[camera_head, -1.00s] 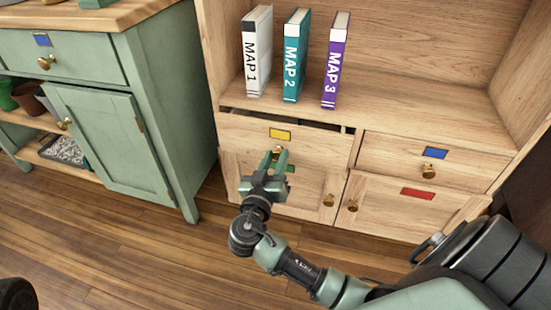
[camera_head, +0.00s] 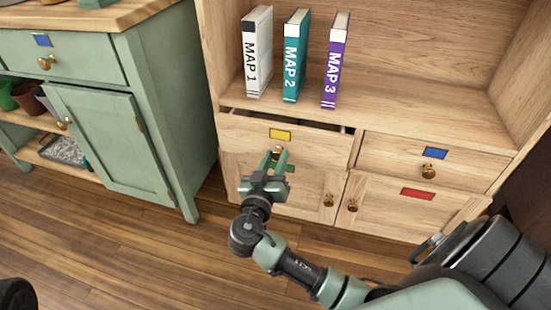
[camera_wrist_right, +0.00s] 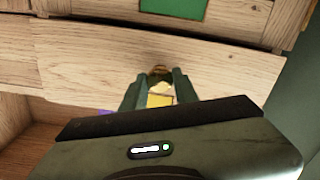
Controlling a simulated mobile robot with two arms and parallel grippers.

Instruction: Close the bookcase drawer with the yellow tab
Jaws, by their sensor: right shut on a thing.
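The bookcase drawer (camera_head: 318,143) with the yellow tab (camera_head: 280,134) stands partly open, with a dark gap along its top edge. Its round brass knob (camera_head: 278,150) sits below the tab. My right gripper (camera_head: 275,160) is at the drawer front, shut on the knob. In the right wrist view the drawer front (camera_wrist_right: 90,62) appears upside down, with the knob (camera_wrist_right: 159,73) between the fingers (camera_wrist_right: 153,88) and the yellow tab (camera_wrist_right: 160,99) partly hidden behind the gripper. My left gripper is out of view.
Right of the drawer is a drawer with a blue tab (camera_head: 435,153). Below are doors with a red tab (camera_head: 418,194) and a green tab (camera_wrist_right: 172,7). Three map books (camera_head: 296,55) stand on the shelf above. A green cabinet (camera_head: 110,140) stands left, its door ajar.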

